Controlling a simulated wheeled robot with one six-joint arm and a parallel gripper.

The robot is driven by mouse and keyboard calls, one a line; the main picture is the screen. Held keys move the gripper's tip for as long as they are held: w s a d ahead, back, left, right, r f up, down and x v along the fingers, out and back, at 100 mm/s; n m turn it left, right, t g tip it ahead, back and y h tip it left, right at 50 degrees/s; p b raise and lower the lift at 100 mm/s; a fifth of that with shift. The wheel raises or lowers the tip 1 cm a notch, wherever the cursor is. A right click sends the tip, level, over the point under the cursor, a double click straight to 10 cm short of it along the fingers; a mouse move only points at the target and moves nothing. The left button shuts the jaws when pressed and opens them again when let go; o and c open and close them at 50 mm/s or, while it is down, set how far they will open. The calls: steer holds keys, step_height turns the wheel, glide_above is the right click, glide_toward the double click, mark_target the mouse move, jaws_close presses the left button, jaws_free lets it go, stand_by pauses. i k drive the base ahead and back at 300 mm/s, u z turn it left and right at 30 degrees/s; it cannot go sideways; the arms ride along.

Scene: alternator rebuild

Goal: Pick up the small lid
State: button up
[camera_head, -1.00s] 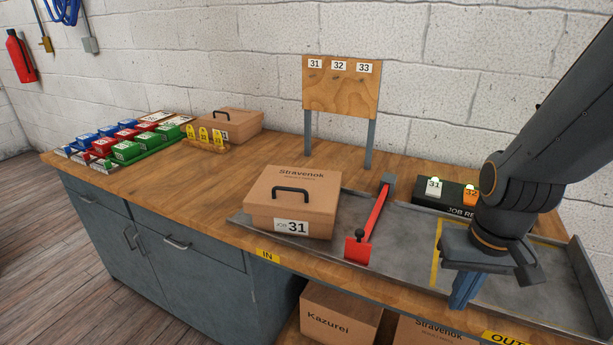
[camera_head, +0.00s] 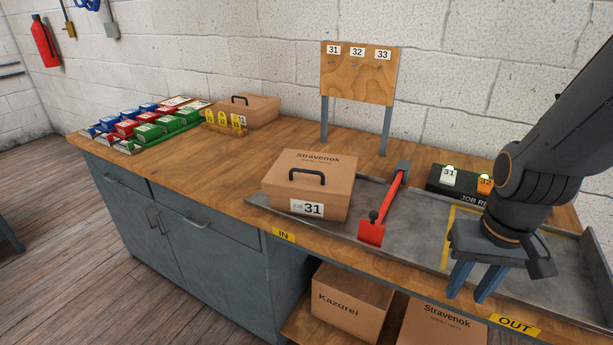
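My gripper (camera_head: 466,298) points down at the right, over the front edge of the metal tray. Its two blue fingers are apart with nothing between them. A brown Stravenok box (camera_head: 276,203) with a 31 tag stands at the left end of the tray, left of my gripper. Its top (camera_head: 312,160) bears a black handle (camera_head: 308,176). A second brown box with a handle (camera_head: 248,110) stands at the back of the bench. I cannot tell which top, if either, is the small lid; no separate loose lid is clear.
A red bar (camera_head: 385,208) lies across the metal tray (camera_head: 425,232), between the 31 box and my gripper. A board on posts (camera_head: 358,80) stands behind. Several coloured bins (camera_head: 148,132) and yellow tags (camera_head: 223,119) sit at left. The wooden bench (camera_head: 220,165) has clear room before the tray.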

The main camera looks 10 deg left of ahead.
mark_target(313, 168)
steer(key=k, duration=1.2)
steer(key=u, duration=0.65)
steer(key=i, duration=0.4)
steer(key=u, duration=0.8)
steer(key=i, duration=1.2)
steer(key=z, duration=0.8)
steer(key=i, duration=0.45)
steer(key=z, duration=0.6)
